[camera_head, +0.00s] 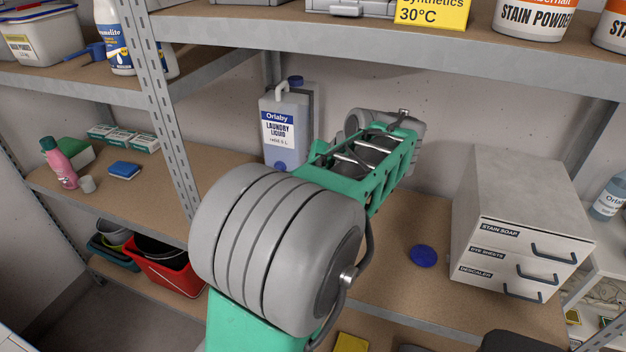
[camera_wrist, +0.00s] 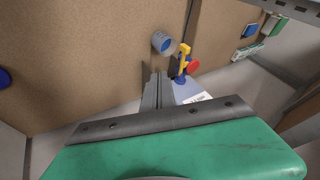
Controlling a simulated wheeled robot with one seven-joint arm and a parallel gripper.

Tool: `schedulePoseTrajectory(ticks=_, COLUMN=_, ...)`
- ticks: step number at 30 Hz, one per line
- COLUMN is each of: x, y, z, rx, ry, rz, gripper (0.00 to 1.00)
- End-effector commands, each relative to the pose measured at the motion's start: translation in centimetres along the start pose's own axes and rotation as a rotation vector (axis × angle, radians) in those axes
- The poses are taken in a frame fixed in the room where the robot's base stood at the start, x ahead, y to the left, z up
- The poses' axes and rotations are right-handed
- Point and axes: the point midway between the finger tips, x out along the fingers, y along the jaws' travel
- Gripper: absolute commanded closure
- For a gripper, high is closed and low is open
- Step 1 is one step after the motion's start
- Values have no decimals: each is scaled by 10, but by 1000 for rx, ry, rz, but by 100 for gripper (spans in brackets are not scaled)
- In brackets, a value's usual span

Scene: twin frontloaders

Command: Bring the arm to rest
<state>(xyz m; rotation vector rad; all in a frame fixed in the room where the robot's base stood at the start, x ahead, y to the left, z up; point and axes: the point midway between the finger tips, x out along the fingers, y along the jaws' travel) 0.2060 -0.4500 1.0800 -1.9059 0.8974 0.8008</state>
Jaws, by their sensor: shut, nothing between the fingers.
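My gripper (camera_wrist: 158,88) shows in the wrist view as two grey fingers side by side, shut and empty. They point over the brown shelf board. In the head view my green and grey arm reaches from the bottom middle up and right over the middle shelf, and the gripper itself cannot be made out there. Just beyond the fingertips in the wrist view are a blue-grey round cap or cup (camera_wrist: 162,42) and a yellow, blue and red item (camera_wrist: 184,60). I cannot tell whether the fingers touch anything.
A laundry liquid jug (camera_head: 284,130) stands behind my arm on the left. A grey drawer unit (camera_head: 520,210) stands right, with a blue disc (camera_head: 423,256) on the board beside it. An upper shelf edge (camera_head: 350,45) runs above the arm. A red tub (camera_head: 165,275) sits lower left.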

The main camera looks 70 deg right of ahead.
Motion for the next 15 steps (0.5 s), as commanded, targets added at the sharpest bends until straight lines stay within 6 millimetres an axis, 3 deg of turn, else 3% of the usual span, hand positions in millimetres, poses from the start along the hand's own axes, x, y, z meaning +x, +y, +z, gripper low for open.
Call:
schedulePoseTrajectory(ticks=8, x=0, y=0, z=0, rx=0, ry=0, rz=0, gripper=100)
schedulePoseTrajectory(ticks=11, x=13, y=-31, z=10, rx=-59, ry=-32, rz=-7, gripper=100)
schedulePoseTrajectory(ticks=15, x=40, y=-113, z=56, rx=-229, ry=-123, rz=-18, gripper=100)
